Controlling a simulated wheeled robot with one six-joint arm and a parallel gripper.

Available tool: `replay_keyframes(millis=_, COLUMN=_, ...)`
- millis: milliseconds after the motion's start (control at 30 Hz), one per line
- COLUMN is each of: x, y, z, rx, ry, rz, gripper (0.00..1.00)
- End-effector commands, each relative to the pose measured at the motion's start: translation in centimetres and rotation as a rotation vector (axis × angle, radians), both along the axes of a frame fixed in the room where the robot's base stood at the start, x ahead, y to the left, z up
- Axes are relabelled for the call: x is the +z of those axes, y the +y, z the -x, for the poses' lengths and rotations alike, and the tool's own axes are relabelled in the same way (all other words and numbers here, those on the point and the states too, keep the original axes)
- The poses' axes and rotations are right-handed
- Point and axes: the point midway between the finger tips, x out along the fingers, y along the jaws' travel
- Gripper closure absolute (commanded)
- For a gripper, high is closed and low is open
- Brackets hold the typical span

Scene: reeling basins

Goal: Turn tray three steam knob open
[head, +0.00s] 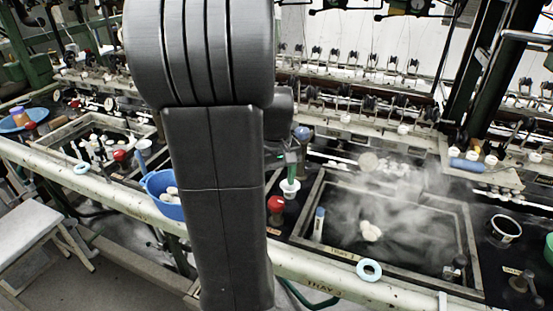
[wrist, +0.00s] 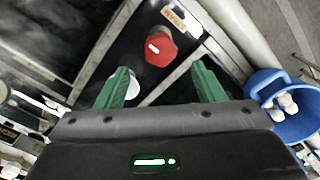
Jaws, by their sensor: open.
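A red knob (wrist: 160,47) with a white mark on its face sits on the dark panel in the wrist view, beside a small orange-lettered label (wrist: 174,20). My gripper (wrist: 163,84) is open, its two green fingers spread and nothing between them. The knob lies beyond the fingertips, roughly between them and apart from both. In the head view the red knob (head: 276,203) stands left of the steaming tray (head: 310,210), whose rim is lettered Tray 3. One green finger (head: 291,158) shows there; my arm hides most of the gripper.
A white cup (head: 289,188) stands close behind the knob. A blue bowl with white cocoons (head: 165,208) hangs at the front rail, left of my arm. A pale ring (head: 369,270) lies on the front rail (head: 310,276). Steam blurs the tray.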

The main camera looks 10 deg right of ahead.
Motion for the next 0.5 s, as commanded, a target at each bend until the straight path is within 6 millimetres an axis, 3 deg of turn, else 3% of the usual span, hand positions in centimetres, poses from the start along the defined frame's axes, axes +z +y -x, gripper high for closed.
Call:
replay_keyframes(millis=200, x=4.9, y=0.0, z=-0.1, rx=0.000, ry=-0.004, rz=0.001, gripper=0.38)
replay_keyframes(millis=500, x=7.7, y=0.0, z=0.0, rx=0.001, ry=0.000, rz=0.000, gripper=0.38)
